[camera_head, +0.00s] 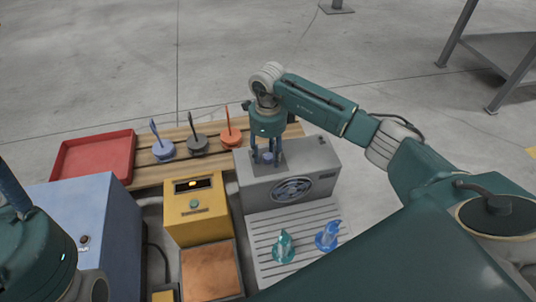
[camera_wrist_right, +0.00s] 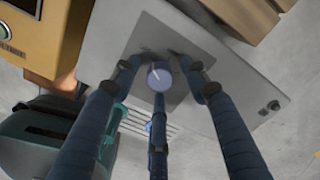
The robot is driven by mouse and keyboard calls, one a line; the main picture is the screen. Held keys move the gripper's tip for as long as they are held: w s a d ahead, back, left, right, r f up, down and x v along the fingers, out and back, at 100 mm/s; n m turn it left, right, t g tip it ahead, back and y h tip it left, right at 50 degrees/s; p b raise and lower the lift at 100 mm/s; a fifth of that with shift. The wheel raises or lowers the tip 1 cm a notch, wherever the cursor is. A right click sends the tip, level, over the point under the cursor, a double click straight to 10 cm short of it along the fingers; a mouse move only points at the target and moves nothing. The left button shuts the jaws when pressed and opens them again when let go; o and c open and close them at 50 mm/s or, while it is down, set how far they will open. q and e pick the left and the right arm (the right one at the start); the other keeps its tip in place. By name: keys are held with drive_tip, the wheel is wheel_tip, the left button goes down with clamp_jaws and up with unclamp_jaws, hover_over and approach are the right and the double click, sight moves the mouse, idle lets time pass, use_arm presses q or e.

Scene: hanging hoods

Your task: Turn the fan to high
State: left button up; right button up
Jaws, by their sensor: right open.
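The fan unit (camera_head: 318,160) is a grey box with a round fan grille (camera_head: 292,189) on its front. A small blue knob (camera_wrist_right: 160,75) with a pale pointer line sits on a darker plate on its top. It also shows between my fingers in the head view (camera_head: 267,157). My right gripper (camera_wrist_right: 160,82) is open above the box top, its fingers spread around the knob. I cannot tell whether any finger touches the knob. In the head view the right gripper (camera_head: 267,150) points straight down. My left gripper is not in view; only part of my left arm shows.
A slatted grey tray (camera_head: 262,243) in front of the fan holds a teal item (camera_head: 284,247) and a blue item (camera_head: 327,236). A yellow box (camera_head: 196,222) and a blue box (camera_head: 85,215) stand to the left. Behind are a red tray (camera_head: 93,157) and several hooded pieces on a wooden bench (camera_head: 148,178).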

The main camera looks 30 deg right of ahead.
clamp_jaws()
